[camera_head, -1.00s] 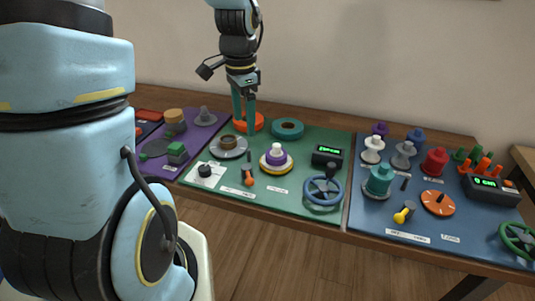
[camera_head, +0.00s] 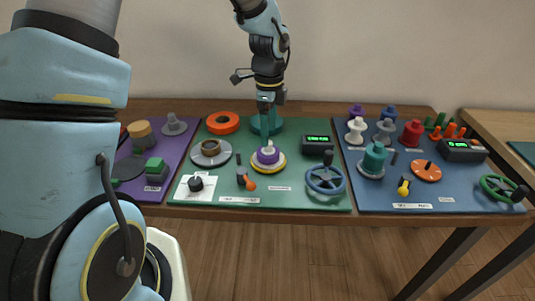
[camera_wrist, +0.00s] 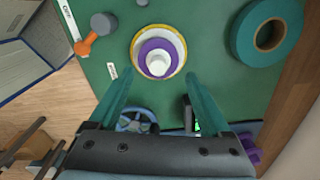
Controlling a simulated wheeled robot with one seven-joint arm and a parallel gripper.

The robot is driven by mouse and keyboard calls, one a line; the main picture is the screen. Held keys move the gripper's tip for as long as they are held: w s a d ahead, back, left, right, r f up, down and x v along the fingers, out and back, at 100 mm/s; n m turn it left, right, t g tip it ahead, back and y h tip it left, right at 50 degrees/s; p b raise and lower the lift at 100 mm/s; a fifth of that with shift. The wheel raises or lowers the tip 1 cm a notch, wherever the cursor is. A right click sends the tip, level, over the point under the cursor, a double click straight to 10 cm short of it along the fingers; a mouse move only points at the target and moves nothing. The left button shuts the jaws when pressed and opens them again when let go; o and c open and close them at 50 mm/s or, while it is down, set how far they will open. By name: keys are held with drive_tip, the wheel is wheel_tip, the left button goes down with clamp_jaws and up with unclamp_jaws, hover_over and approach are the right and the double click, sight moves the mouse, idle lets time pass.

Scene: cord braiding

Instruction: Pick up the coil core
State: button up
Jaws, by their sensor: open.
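No readable label shows which piece is the coil core. A stepped spool with a white post, purple middle and yellow-rimmed base (camera_head: 268,157) stands upright on the green mat. In the wrist view this spool (camera_wrist: 158,55) lies just ahead of and between my teal fingertips. My gripper (camera_head: 266,112) is open, empty and pointing down above the mat; in the wrist view its fingers (camera_wrist: 158,77) are spread apart. A teal ring (camera_head: 266,127) is partly covered by my fingers in the head view. In the wrist view the teal ring (camera_wrist: 243,38) is right of the fingers.
An orange ring (camera_head: 223,123) and a grey disc with a brown ring (camera_head: 211,160) lie left. A display box (camera_head: 317,145), a blue handwheel (camera_head: 326,182) and an orange-tipped lever (camera_head: 248,183) surround the spool. A blue mat (camera_head: 450,195) with several parts lies right.

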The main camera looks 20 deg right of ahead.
sight(268, 151)
drive_tip(key=shift+s+a+f+p, duration=0.1)
drive_tip(key=shift+f+p, duration=0.4)
drive_tip(key=shift+f, duration=0.95)
drive_tip(key=shift+a+f+p, duration=0.1)
drive_tip(key=shift+f+p, duration=0.35)
drive_tip(key=shift+f, duration=0.95)
clamp_jaws()
